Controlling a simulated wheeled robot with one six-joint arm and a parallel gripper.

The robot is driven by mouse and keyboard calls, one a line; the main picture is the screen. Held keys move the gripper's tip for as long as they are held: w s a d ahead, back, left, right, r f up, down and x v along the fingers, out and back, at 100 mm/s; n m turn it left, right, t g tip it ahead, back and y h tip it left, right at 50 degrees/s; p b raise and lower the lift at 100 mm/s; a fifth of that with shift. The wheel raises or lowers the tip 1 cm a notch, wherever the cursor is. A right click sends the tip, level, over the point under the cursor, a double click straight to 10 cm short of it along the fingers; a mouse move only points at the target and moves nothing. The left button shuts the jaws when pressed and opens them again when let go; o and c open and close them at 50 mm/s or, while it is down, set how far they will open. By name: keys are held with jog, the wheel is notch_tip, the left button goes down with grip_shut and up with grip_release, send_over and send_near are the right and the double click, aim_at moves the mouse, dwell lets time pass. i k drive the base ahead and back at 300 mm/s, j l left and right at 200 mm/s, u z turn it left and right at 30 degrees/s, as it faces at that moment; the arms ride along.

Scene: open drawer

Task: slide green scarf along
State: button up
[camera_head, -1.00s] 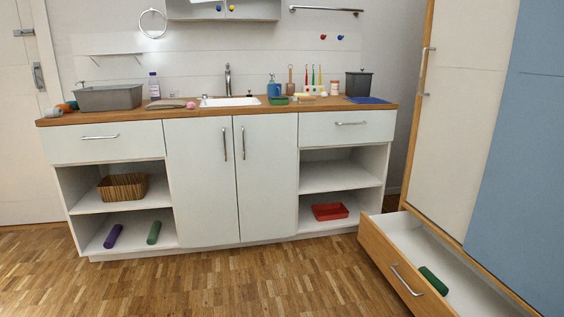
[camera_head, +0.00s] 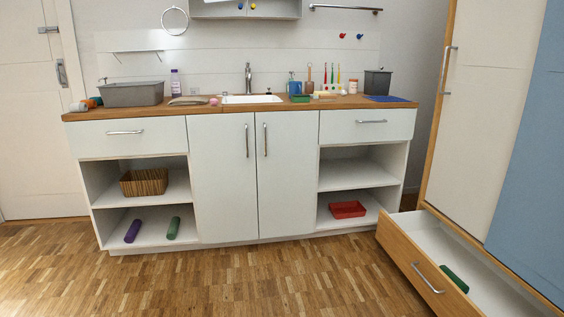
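A dark green rolled cloth, which may be the scarf (camera_head: 454,279), lies in the open bottom drawer (camera_head: 408,264) of the tall wardrobe at the lower right. The drawer's front wall hides part of it. Another green roll (camera_head: 173,228) lies on the lower left shelf of the counter cabinet, to the right of a purple roll (camera_head: 133,231). I cannot tell for certain which green roll is the scarf. My gripper is not in view.
The tall wardrobe (camera_head: 485,125) stands on the right. A wooden-topped counter (camera_head: 225,108) with a sink runs along the back wall. A wicker basket (camera_head: 144,182) and a red tray (camera_head: 347,210) sit on its shelves. The parquet floor (camera_head: 260,285) in front is clear.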

aim_at(457, 281)
jog(key=l, duration=0.3)
jog(key=i, duration=0.15)
jog(key=k+j, duration=0.15)
jog(key=j, duration=0.15)
jog(key=i+l, duration=0.1)
jog(key=l, duration=0.2)
jog(key=i+j+z, duration=0.1)
jog(key=i+j, duration=0.2)
jog(key=i+l+u, duration=0.15)
jog(key=i+l, duration=0.15)
jog(key=i+l+z, duration=0.15)
jog(key=i+j, duration=0.05)
jog(key=i, duration=0.05)
